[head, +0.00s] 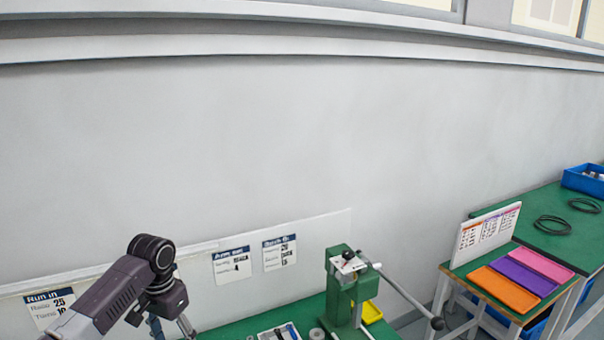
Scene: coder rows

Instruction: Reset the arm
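My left arm (112,292) comes in from the lower left, with its dark wrist joint (152,250) bent over and pointing down. My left gripper (170,324) is only partly in view at the bottom edge. Its fingertips are cut off, so its opening and any held thing are hidden. My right arm and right gripper are not in view. A green hand press (341,292) stands on a green bench to the right of my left gripper, apart from it. Its metal lever (404,294) slopes down to the right and ends in a dark knob (437,323).
A yellow tray (372,312) sits beside the press. A side table at right holds orange (503,289), purple (524,276) and pink (543,264) trays and a sign board (486,236). A blue bin (584,180) stands farther back. Label sheets hang on the low back panel (330,234).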

